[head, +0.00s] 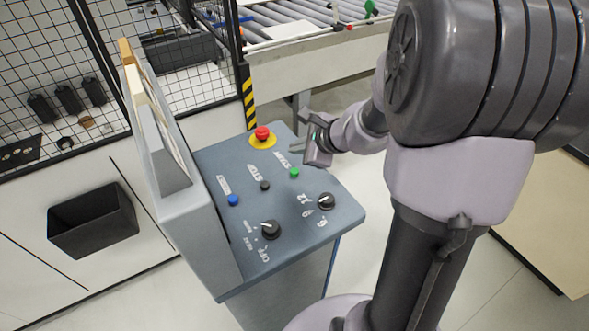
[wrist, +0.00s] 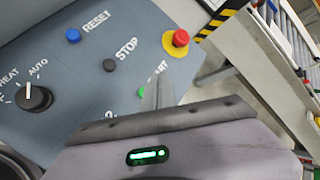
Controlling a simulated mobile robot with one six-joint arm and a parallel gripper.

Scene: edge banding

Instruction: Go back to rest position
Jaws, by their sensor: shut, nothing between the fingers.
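My gripper (head: 303,155) is in the head view at the right edge of the control panel (head: 215,175), near the green START button (head: 294,173). In the wrist view my gripper's fingers (wrist: 158,88) are closed together and empty, pointing over the panel. They partly cover the START label, and the green button is mostly hidden there. The red emergency stop (wrist: 180,38) on its yellow base is just beyond the fingertips. I cannot tell whether the fingers touch the panel.
The panel also has a black STOP button (head: 265,185), a blue RESET button (head: 233,200) and two black knobs (head: 270,230). A raised grey housing (head: 165,150) stands at its left. Behind are a mesh fence (head: 60,60) and a roller conveyor (head: 300,45). A black bin (head: 93,222) hangs left.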

